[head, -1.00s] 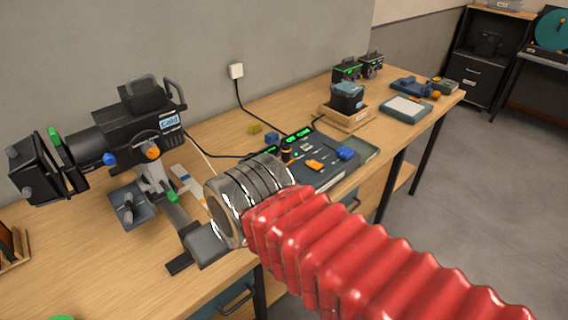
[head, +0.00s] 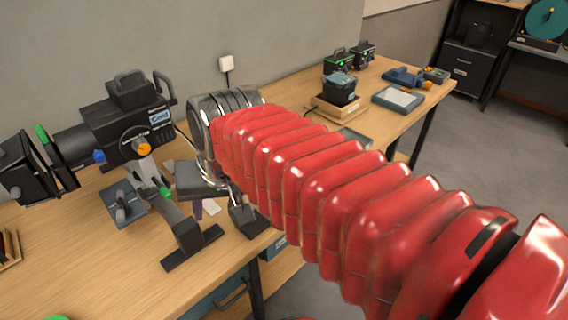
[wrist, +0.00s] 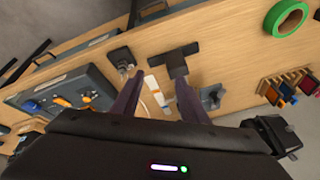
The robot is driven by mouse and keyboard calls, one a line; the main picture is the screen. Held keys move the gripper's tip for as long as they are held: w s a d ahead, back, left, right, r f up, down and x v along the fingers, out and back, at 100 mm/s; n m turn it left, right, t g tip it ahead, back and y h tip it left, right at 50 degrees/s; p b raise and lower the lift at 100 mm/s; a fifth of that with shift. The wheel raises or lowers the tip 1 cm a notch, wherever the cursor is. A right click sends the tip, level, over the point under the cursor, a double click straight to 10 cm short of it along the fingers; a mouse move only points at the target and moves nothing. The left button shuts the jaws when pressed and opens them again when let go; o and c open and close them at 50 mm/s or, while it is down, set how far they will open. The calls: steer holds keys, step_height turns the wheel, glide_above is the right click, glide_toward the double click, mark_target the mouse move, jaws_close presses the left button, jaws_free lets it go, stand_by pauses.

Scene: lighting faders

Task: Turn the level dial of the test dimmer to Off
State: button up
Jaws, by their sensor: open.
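No part is clearly marked as the test dimmer, and I cannot read any Off mark. A small blue-grey box with a dark knob or lever (head: 122,205) sits on the bench at left; it also shows in the wrist view (wrist: 212,97), just right of my fingers. A small black device (head: 247,215) stands on the bench edge and shows in the wrist view (wrist: 120,57), left of the fingers. Which one carries the level dial I cannot tell. My gripper (wrist: 158,80) is open and empty, pointing at the bench between these two, apparently above it.
A large black spotlight (head: 120,130) stands at left on a T-shaped foot (head: 192,248), close to my wrist. A blue-grey tray with orange parts (wrist: 62,95) lies at left in the wrist view. A green tape roll (wrist: 286,17) lies at the bench edge.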

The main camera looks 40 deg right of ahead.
steer(key=w+d+m+y, duration=0.1)
steer(key=w+d+m, duration=0.1)
steer(key=d+m, duration=0.5)
steer(key=w+d+m+y, duration=0.1)
steer(key=w+d+m, duration=0.2)
steer(key=d+m, duration=0.4)
steer(key=w+d+m+g+y, duration=0.1)
steer(key=w+d+m, duration=0.2)
steer(key=d, duration=1.5)
steer(key=m, duration=0.4)
steer(key=shift+w+f, duration=0.25)
steer(key=shift+f, duration=0.15)
steer(key=x, duration=1.3)
steer(key=shift+a+f, duration=0.25)
steer(key=shift+f, duration=0.15)
steer(key=shift+c, duration=0.4)
steer(key=shift+d, duration=0.1)
jaws_close()
